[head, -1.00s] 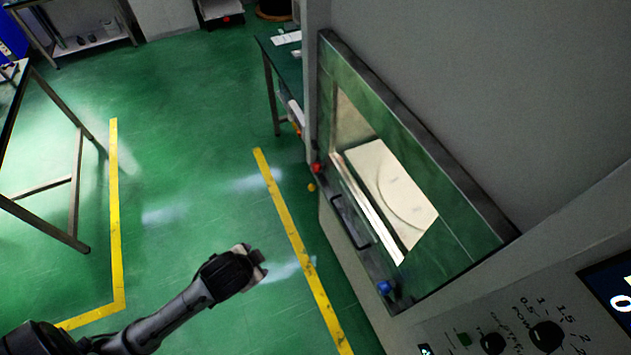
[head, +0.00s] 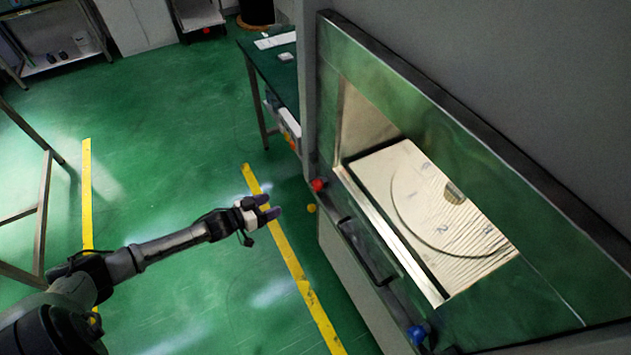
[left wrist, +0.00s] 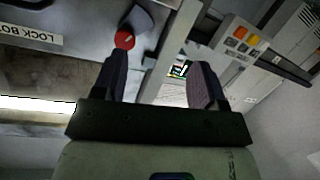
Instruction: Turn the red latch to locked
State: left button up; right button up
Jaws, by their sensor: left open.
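In the left wrist view the red latch (left wrist: 124,40) shows as a red disc with a pale mark, just beyond the left-hand finger. My left gripper (head: 270,208) is open and empty, left of the latch and apart from it. Its two dark fingers (left wrist: 160,80) also show in the left wrist view. My right gripper is not in view.
A blue knob (head: 418,333) and a dark door handle (head: 368,252) lie along the same door edge. A small yellow knob (head: 312,208) shows just below the latch. A green-topped table (head: 280,75) stands behind.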

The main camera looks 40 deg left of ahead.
aim_at(313, 187)
pick_arm(q)
jog(key=w+d+r+h, duration=0.1)
jog(key=w+d, duration=0.1)
jog(key=w, duration=0.1)
jog(key=w+d+r+n+t+h+b, duration=0.1)
jog(key=w+d, duration=0.1)
jog(key=w, duration=0.2)
jog(key=w+d+r+b, duration=0.1)
jog(key=w+d, duration=0.2)
jog(key=w, duration=0.1)
jog(key=shift+d+r+n+t+h, duration=0.1)
jog(key=shift+r+n+t+h, duration=0.05)
jog(key=shift+n+t+h, duration=0.25)
jog(key=shift+w+d, duration=0.25)
jog(key=shift+w, duration=0.35)
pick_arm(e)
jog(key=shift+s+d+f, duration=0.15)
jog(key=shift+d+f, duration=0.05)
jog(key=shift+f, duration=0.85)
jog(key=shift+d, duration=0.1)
pick_arm(q)
jog(key=shift+c, duration=0.2)
jog(key=c, duration=0.9)
